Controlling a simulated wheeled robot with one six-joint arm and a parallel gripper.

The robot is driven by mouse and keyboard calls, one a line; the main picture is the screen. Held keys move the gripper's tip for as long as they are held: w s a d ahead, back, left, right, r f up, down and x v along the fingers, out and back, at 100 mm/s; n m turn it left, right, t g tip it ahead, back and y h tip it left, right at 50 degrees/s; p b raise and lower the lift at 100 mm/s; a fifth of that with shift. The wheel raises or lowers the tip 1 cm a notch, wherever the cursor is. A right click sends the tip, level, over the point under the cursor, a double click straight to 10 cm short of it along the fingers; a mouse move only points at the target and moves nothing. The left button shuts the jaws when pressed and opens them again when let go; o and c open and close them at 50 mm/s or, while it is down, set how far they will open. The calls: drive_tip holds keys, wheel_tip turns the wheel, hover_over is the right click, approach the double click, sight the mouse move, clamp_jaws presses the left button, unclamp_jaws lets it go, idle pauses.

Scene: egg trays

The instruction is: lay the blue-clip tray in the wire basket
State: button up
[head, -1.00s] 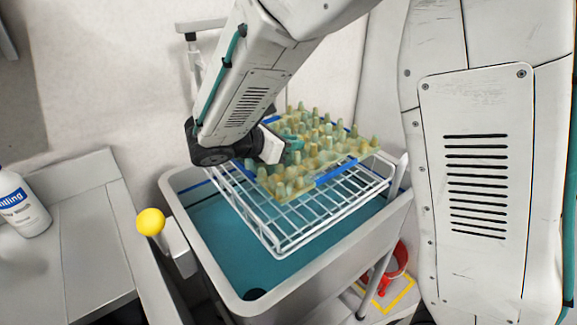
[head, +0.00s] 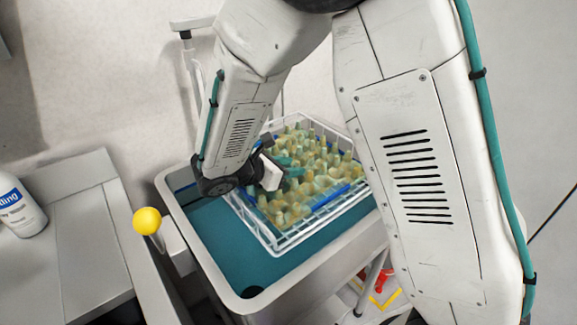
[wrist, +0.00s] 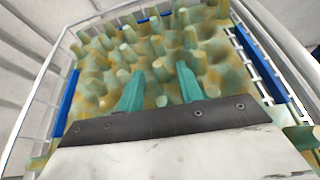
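The egg tray (head: 300,208) is mottled yellow-green with several upright pegs and blue clips (head: 330,196) along its edges. It lies inside the white wire basket (head: 277,248), down between the wire walls. In the wrist view the tray (wrist: 95,88) fills the middle, with blue strips at its left, right and far edges. My gripper (head: 288,172) is low over the tray's left part. Its teal fingers (wrist: 160,84) stand apart in the wrist view, with a peg between or just beyond the tips and gaps beside it.
The basket sits over a grey cart with a teal inside (head: 215,240). Something red (head: 384,281) shows low at the right.

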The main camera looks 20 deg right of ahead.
drive_tip(key=shift+r, duration=0.1)
drive_tip(key=v, duration=1.2)
drive_tip(key=s+d+r+m+g+y, duration=0.3)
drive_tip(key=s+d+r+m, duration=0.15)
drive_tip(key=d, duration=0.25)
drive_tip(key=s+d+r+m+g+y, duration=0.2)
drive_tip(key=s+d+r+m, duration=0.1)
drive_tip(key=s+d+m, duration=0.35)
drive_tip(key=s+d+r+m+t+y, duration=0.1)
drive_tip(key=s+d+m+t+y, duration=0.1)
drive_tip(key=s+m+y, duration=0.5)
drive_tip(key=shift+s+d+r+m+y, duration=0.15)
drive_tip(key=shift+s+r+m+y, duration=0.15)
drive_tip(key=shift+s+m, duration=2.05)
drive_tip(key=shift+s+n, duration=0.6)
drive_tip(key=shift+n, duration=0.05)
